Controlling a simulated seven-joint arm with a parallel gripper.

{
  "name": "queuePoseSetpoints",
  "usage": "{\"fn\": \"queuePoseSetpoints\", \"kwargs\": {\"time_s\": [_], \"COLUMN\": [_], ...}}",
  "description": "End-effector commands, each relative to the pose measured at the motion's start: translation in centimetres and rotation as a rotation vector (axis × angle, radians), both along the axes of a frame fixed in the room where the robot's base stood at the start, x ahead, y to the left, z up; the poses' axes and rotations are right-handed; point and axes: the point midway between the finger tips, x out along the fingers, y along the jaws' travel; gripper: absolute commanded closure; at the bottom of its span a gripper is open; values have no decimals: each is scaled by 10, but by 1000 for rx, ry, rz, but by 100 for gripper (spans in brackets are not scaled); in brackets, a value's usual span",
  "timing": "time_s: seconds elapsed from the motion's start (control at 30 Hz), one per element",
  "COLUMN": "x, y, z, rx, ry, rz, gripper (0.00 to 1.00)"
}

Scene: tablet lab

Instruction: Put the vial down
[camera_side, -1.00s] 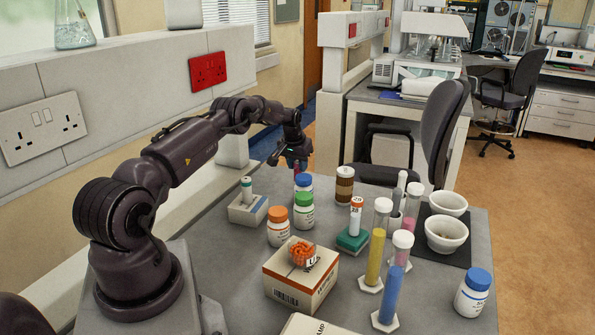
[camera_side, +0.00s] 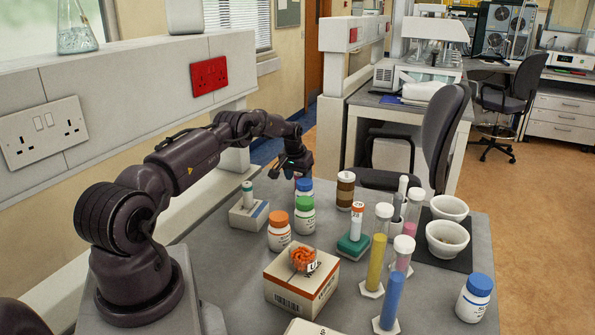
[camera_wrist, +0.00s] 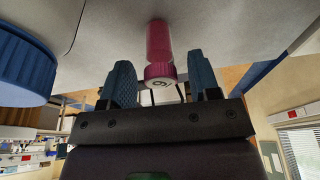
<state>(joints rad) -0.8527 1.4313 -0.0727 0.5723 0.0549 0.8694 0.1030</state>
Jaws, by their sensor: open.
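The vial (camera_wrist: 159,42) is magenta with a dark pink cap marked with a digit, in the wrist view. Its far end meets the grey bench top (camera_wrist: 100,30) there, though exact contact is hard to judge. My gripper (camera_wrist: 163,82) is open, with its two blue-grey fingers on either side of the cap and visible gaps between. In the side view my gripper (camera_side: 297,172) is low at the far edge of the bench, behind a blue-capped bottle (camera_side: 304,190). The vial is hidden in that view.
The blue cap (camera_wrist: 22,68) is close at left in the wrist view. Orange-capped (camera_side: 278,232) and green-capped (camera_side: 304,216) bottles, a brown jar (camera_side: 345,190), a carton (camera_side: 300,285) and a vial block (camera_side: 249,213) stand nearby. Tall tubes (camera_side: 376,255) stand to the right.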

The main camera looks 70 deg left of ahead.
Motion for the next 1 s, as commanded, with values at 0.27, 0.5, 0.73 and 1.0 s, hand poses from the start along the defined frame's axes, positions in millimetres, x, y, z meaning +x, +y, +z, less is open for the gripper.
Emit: {"fn": "queuePoseSetpoints", "kwargs": {"time_s": [0.27,0.5,0.73,1.0], "x": [-5,-15,-22,-6], "y": [-4,-13,-20,-60], "z": [30,79,110,161], "rx": [2,2,0,18], "ry": [-1,-3,-1,-13], "rz": [0,1,1,-62], "gripper": [44,44,44,44]}}
